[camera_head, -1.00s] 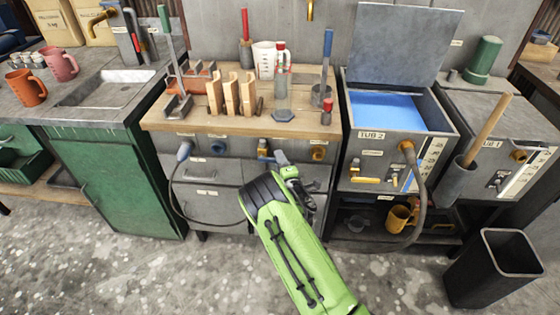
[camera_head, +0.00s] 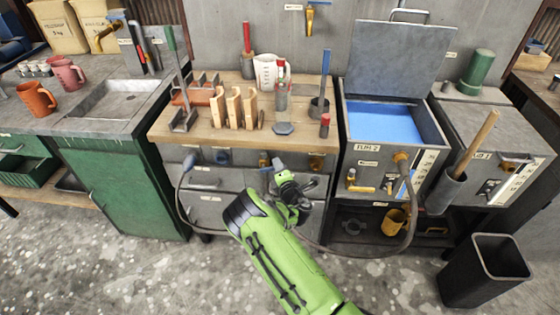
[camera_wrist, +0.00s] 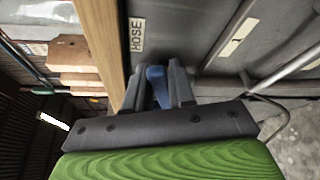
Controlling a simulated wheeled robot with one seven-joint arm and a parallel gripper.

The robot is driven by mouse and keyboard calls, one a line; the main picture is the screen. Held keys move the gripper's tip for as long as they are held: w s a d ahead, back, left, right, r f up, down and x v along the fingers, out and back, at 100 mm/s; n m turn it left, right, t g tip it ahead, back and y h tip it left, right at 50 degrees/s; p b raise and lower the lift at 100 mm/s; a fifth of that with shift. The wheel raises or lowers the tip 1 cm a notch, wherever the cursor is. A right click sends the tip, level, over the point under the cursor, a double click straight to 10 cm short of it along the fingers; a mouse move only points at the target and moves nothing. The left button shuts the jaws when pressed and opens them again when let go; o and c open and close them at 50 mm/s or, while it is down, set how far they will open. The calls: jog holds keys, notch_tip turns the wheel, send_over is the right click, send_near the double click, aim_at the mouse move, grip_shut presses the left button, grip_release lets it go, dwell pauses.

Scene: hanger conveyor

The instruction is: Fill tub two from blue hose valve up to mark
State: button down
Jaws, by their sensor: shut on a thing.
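Tub two (camera_head: 367,148) stands right of the bench with its lid raised and blue liquid (camera_head: 385,122) inside. A pale scale strip (camera_head: 428,162) runs down its front; its marks are too small to read. A dark hose (camera_head: 181,203) runs from the bench front, behind my arm, to a brass coupling (camera_head: 402,158) on the tub. My gripper (camera_head: 279,166) is at the bench front. In the wrist view, my gripper (camera_wrist: 168,82) is shut on a blue valve handle (camera_wrist: 157,86) beside a HOSE label (camera_wrist: 137,35). My arm hides part of the bench front.
The wooden bench top (camera_head: 200,133) holds wooden blocks (camera_head: 236,106), a white jug (camera_head: 267,72) and several tools. Tub one (camera_head: 510,175) stands at right, with a black bin (camera_head: 486,270) before it. A sink (camera_head: 108,100) is at left.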

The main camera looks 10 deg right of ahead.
aim_at(269, 167)
jog(key=r+n+p, duration=0.1)
jog(key=p, duration=0.2)
jog(key=a+r+n+g+h+p, duration=0.1)
jog(key=n+p, duration=0.1)
jog(key=p, duration=0.2)
jog(key=shift+w+a+r+n+g, duration=0.2)
jog(key=shift+r+n+g, duration=0.1)
jog(key=shift+r, duration=0.1)
jog(key=shift+w+a+r+n+g+h+p, duration=0.15)
jog(key=shift+a+r+n+g+h+p, duration=0.2)
jog(key=shift+n+p, duration=0.65)
jog(key=shift+w+a+r+n+g+h+p, duration=0.1)
jog(key=shift+w+a+n+g+h+p, duration=0.2)
jog(key=shift+a+n+h+p, duration=0.45)
jog(key=shift+s+d, duration=0.1)
jog(key=shift+d, duration=0.1)
jog(key=c, duration=1)
grip_release()
jog(key=shift+c, duration=0.2)
jog(key=p+v, duration=0.1)
jog(key=v, duration=1.4)
jog(key=shift+s, duration=0.4)
